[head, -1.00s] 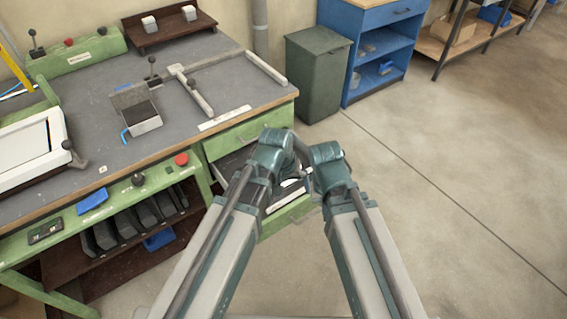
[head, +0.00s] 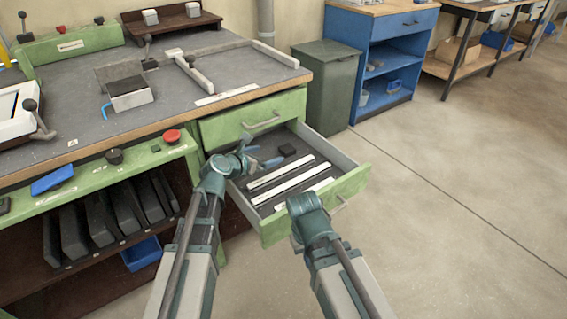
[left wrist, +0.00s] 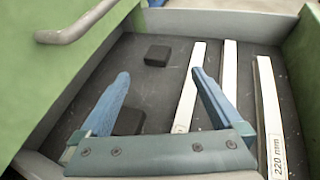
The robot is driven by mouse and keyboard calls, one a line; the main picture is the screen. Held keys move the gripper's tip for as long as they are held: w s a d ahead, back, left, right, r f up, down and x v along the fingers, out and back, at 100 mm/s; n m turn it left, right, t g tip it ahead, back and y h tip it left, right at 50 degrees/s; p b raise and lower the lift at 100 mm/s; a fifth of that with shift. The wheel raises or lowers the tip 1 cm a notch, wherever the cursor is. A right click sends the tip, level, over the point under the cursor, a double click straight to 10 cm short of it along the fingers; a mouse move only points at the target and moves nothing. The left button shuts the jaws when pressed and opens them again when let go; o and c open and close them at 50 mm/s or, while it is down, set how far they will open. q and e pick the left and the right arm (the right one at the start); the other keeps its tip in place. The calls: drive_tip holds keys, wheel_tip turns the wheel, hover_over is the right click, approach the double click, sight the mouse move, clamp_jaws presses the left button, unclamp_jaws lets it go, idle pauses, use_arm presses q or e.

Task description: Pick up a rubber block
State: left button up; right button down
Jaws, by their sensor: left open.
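Two dark rubber blocks lie on the floor of the open green drawer (head: 356,184). One block (left wrist: 157,55) is toward the back of the drawer; it also shows in the head view (head: 287,150). The other block (left wrist: 130,121) is nearer and appears between the fingers of my left gripper (left wrist: 160,75), partly covered by the gripper's body. My left gripper (head: 268,157) is over the left part of the drawer, with its blue fingers apart and nothing held. My right arm shows in front of the drawer in the head view, but its gripper is not visible.
Pale profile strips (head: 285,179) lie right of the blocks; one (left wrist: 270,120) is labelled 220 mm. A closed drawer with a handle (head: 262,121) is above. The workbench (head: 200,65) carries a clamp fixture. A green bin (head: 328,85) stands behind the drawer; floor to the right is clear.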

use_arm(q)
drive_tip(key=shift+w+a+n, duration=0.2)
drive_tip(key=shift+a+n, duration=0.15)
drive_tip(key=shift+n, duration=0.05)
drive_tip(key=b, duration=0.4)
approach(287, 149)
drive_tip(key=x, duration=0.4)
drive_tip(key=shift+w+a+r, duration=0.2)
drive_tip(key=shift+r, duration=0.1)
drive_tip(key=shift+w+d, duration=0.1)
drive_tip(key=shift+w+d+f, duration=0.2)
drive_tip(key=shift+f, duration=0.05)
drive_tip(key=b+x, duration=0.2)
drive_tip(key=x, duration=0.2)
drive_tip(key=shift+d+f, duration=0.2)
drive_tip(key=shift+f, duration=0.15)
drive_tip(key=shift+c, duration=0.3)
drive_tip(key=c, duration=1.2)
